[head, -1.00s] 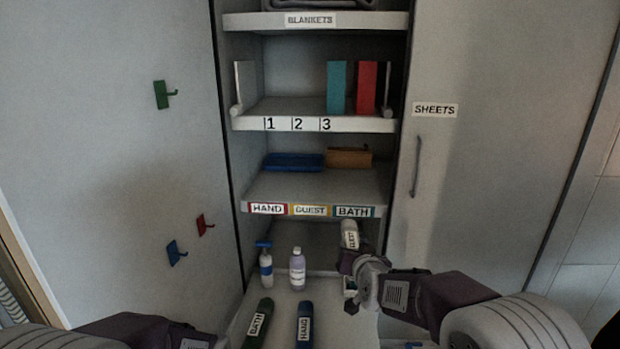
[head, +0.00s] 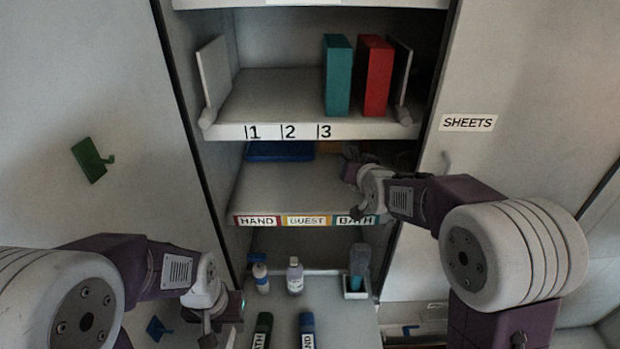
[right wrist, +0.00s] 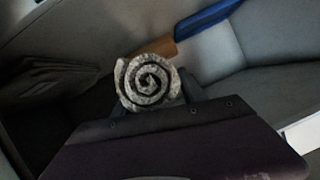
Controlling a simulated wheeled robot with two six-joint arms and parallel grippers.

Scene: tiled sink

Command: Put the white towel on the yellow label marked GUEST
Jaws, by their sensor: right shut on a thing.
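The white towel is a roll. Its spiral end (right wrist: 150,82) shows in the right wrist view between the fingers of my right gripper (right wrist: 152,100). In the head view that gripper (head: 353,172) is over the right part of the label shelf, above the BATH label (head: 355,219), and hides the towel. The yellow GUEST label (head: 307,221) is on the shelf's front edge, between the red HAND label (head: 258,221) and BATH. My left gripper (head: 222,318) hangs empty at lower left, its fingers apart.
A blue item (head: 280,151) and an orange-brown item (head: 330,147) lie at the back of the label shelf; its front is clear. The numbered shelf (head: 270,130) is above. Bottles (head: 294,276) and rolls marked BATH and HAND (head: 307,328) are below.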

